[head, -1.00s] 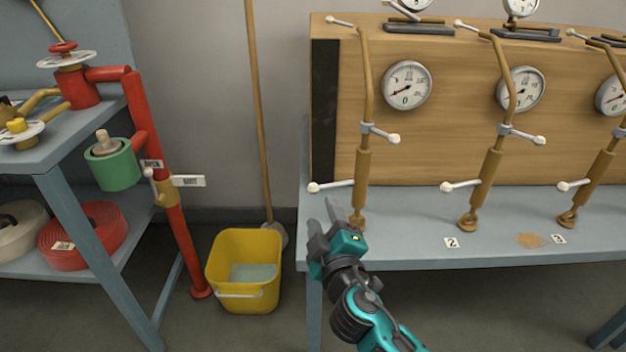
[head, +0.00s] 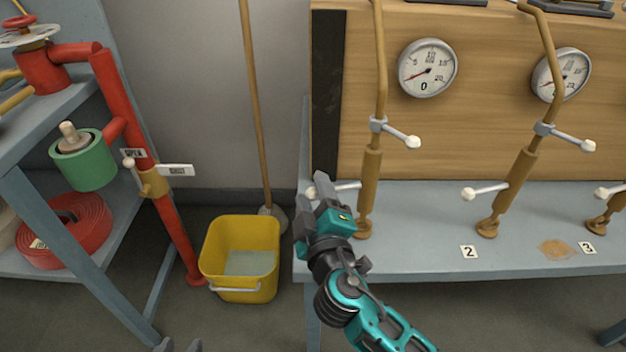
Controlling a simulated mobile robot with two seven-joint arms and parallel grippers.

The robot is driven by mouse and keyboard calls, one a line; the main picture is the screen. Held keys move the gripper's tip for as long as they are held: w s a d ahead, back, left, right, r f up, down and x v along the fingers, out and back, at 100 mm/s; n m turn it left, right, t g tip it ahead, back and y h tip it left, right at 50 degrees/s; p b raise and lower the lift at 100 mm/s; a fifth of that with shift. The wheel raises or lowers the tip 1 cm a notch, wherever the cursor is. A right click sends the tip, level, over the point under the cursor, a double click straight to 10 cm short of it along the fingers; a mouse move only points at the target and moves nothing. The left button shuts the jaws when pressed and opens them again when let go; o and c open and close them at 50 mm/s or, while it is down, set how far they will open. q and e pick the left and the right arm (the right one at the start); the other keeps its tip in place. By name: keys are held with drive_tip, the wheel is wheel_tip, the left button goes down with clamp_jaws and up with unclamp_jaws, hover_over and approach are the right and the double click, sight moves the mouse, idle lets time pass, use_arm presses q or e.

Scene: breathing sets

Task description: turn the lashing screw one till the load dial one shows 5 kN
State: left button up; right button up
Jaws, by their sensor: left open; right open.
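Lashing screw one (head: 369,180) is the leftmost brown screw on the bench, standing upright. Its upper white-tipped handle (head: 402,136) points right; its lower white handle (head: 347,187) points left, its outer end partly hidden by my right gripper. Load dial one (head: 427,67) is the round white gauge beside it; its red needle points to the lower left, exact value too small to read surely. My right gripper (head: 311,196) is open at the lower handle's outer end; I cannot tell whether it touches. My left gripper (head: 178,346) is open; only its fingertips show at the bottom edge.
Screw two (head: 512,185) and its dial (head: 561,75) stand to the right, with a third screw (head: 607,215) beyond. A yellow bucket (head: 240,290) and a broom (head: 255,110) are left of the bench. A red pipe (head: 150,165) stands further left.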

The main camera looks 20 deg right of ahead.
drive_tip(key=shift+w, duration=0.3)
drive_tip(key=shift+c, duration=0.3)
clamp_jaws()
idle(0.3)
